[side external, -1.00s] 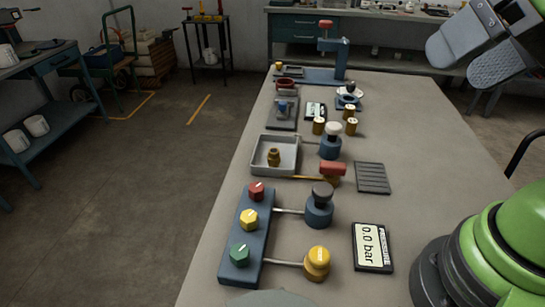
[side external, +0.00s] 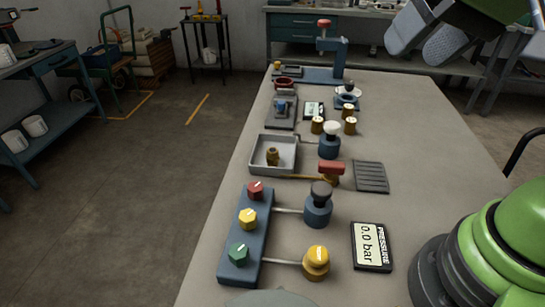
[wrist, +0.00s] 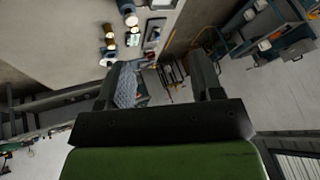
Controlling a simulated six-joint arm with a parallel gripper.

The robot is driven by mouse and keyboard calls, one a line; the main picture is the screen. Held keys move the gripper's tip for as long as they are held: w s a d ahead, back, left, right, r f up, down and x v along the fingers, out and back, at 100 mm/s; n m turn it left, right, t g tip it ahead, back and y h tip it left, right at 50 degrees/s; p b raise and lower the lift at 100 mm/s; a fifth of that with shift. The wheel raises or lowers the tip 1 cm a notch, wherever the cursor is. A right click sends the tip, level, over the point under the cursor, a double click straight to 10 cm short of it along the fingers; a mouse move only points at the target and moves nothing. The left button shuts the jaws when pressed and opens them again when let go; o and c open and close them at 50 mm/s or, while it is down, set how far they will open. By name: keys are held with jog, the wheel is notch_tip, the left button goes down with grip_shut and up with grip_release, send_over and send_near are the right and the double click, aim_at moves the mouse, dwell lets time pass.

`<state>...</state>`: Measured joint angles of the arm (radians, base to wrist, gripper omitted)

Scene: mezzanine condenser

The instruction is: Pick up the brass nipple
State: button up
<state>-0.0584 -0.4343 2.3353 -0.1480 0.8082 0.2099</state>
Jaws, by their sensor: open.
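The brass nipple (side external: 272,157) stands in a shallow grey tray (side external: 288,153) near the left edge of the table, in the side external view. It looks like a small ridged brass fitting and nothing touches it from above. My gripper (side external: 427,38) is high at the upper right of that view, well away from the tray, with its two dark fingers apart and empty. In the wrist view my gripper (wrist: 165,78) also shows open, tilted towards the room. I cannot make out the nipple in the wrist view.
A red-handled valve (side external: 331,170) stands close right of the tray. Several brass cylinders (side external: 318,125) stand farther back. A blue block with coloured knobs (side external: 262,232) and a pressure display (side external: 371,247) are nearer. The table's right side (side external: 440,150) is clear.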

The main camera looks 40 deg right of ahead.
jog(key=w+f+g+h, duration=0.1)
jog(key=w+f, duration=0.3)
jog(key=w, duration=0.5)
jog(key=n+h, duration=0.1)
send_near(273, 150)
jog(key=shift+g, duration=0.5)
jog(key=x, duration=0.2)
jog(key=w+x, duration=0.1)
jog(key=x, duration=0.1)
jog(key=shift+x, duration=2.9)
jog(key=c, duration=1)
jog(key=shift+r, duration=0.1)
